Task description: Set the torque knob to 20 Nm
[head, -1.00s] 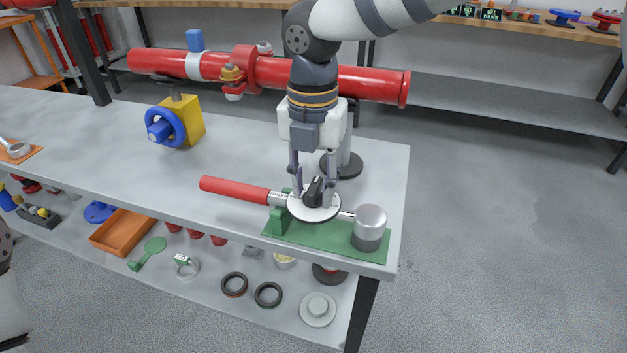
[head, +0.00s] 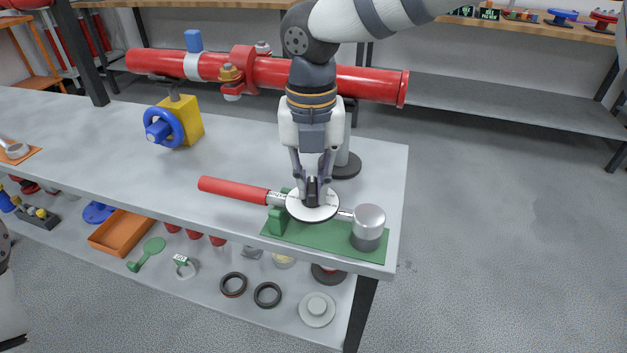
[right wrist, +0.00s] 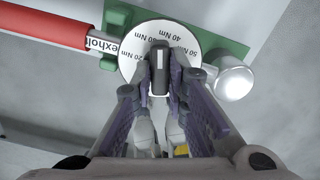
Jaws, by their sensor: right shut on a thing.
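The torque knob is a black handle (right wrist: 160,80) on a white round dial (head: 312,212). The dial sits over a torque wrench with a red grip (head: 233,189) and a metal head (head: 368,226). The wrist view shows labels around the dial: 20 Nm at left, 40 Nm at top, 50 Nm at right, and one partly hidden between 20 and 40. The knob's light-marked end points up, near the gap left of 40 Nm. My right gripper (head: 312,188) comes from above and is shut on the knob. My left gripper is not visible.
The wrench rests on a green stand (head: 330,240) near the bench's right end. Behind are a grey post on a dark round base (head: 345,168) and a red pipe (head: 350,82). A yellow valve with blue handwheel (head: 165,126) stands left. The bench between is clear.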

